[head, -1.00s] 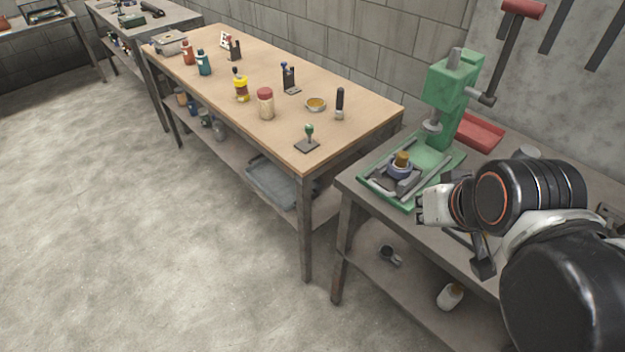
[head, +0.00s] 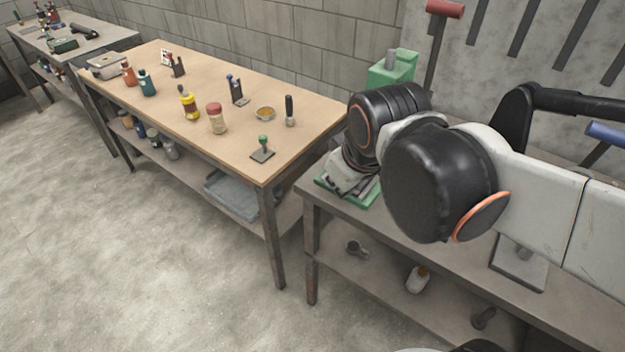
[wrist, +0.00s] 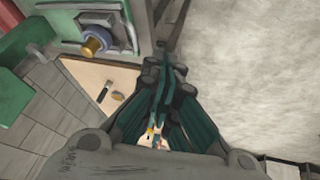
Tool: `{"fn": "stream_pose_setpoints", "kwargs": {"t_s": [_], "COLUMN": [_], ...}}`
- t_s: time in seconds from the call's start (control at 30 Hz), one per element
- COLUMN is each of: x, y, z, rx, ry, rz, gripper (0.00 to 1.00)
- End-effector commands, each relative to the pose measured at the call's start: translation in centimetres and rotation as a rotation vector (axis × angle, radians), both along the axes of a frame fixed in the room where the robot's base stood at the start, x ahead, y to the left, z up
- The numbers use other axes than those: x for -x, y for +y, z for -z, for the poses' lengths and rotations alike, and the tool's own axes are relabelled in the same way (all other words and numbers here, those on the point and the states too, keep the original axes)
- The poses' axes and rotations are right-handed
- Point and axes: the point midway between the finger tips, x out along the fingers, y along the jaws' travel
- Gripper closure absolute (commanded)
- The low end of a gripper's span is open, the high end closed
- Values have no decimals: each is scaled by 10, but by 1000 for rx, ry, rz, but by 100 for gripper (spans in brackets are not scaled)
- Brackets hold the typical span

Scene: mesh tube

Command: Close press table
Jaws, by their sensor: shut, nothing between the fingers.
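The green press (head: 392,68) stands on the grey bench at the right, mostly hidden behind my arm in the head view. Its green press table (head: 326,186) shows only in part there, around my gripper. In the wrist view, the press table (wrist: 66,28) is at the upper left, with a brass piece in a blue ring (wrist: 97,41) on it. My gripper (wrist: 164,85) is shut and empty beside the press table. In the head view my gripper (head: 350,182) hangs at the table's front; whether they touch cannot be told.
A wooden-topped workbench (head: 215,140) with bottles, jars and small tools stands left of the press bench (head: 340,203). A red-ended lever (head: 445,10) rises behind my arm. A white bottle (head: 418,280) is on the lower shelf. Open floor (head: 150,270) lies in front.

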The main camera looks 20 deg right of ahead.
Motion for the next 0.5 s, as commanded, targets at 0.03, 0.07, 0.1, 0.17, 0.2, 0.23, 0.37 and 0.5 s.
{"fn": "stream_pose_setpoints", "kwargs": {"t_s": [0.03, 0.07, 0.1, 0.17, 0.2, 0.23, 0.37, 0.5], "x": [-8, -13, -19, -30, -37, -42, -64, -87], "y": [2, 4, 6, 9, 12, 13, 22, 32], "z": [-6, -7, -9, -11, -12, -12, -10, -3], "rx": [27, 47, 75, 117, 146, 166, 250, 331], "ry": [19, 34, 55, 89, 112, 131, 206, 290], "rz": [-45, -78, -126, -204, -256, -296, -469, -658], "gripper": [100, 100, 100, 100, 100, 100, 100, 100]}}
